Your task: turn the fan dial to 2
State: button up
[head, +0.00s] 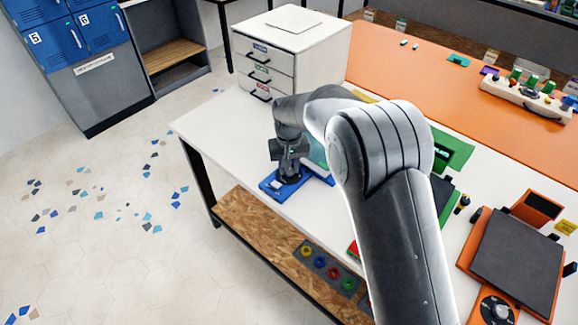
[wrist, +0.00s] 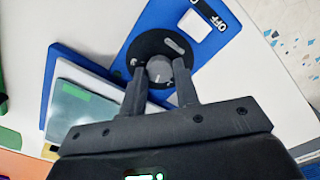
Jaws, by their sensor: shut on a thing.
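The dial is a grey knob (wrist: 160,71) on a round black disc (wrist: 172,46) with a light mark. It is set in a blue panel (wrist: 143,30) that lies on the white table. In the head view, the blue panel (head: 272,188) shows under the end of my arm, and the dial is hidden there. My gripper (wrist: 161,66) is shut on the knob, with one finger on either side. In the head view my gripper (head: 289,176) points straight down at the panel. Any numbers around the dial are too small or hidden to read.
A white plate marked OFF (wrist: 206,18) is on the same panel. A grey-green screen (wrist: 84,108) is close beside my gripper. A white drawer unit (head: 292,50) stands behind. An orange device (head: 513,255) with a dark plate and its own dial is at right.

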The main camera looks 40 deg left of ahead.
jog(key=shift+m, duration=1.5)
jog(key=o, duration=1)
jog(key=shift+c, duration=0.2)
notch_tip(320, 180, up, 11)
jog(key=shift+f, duration=0.1)
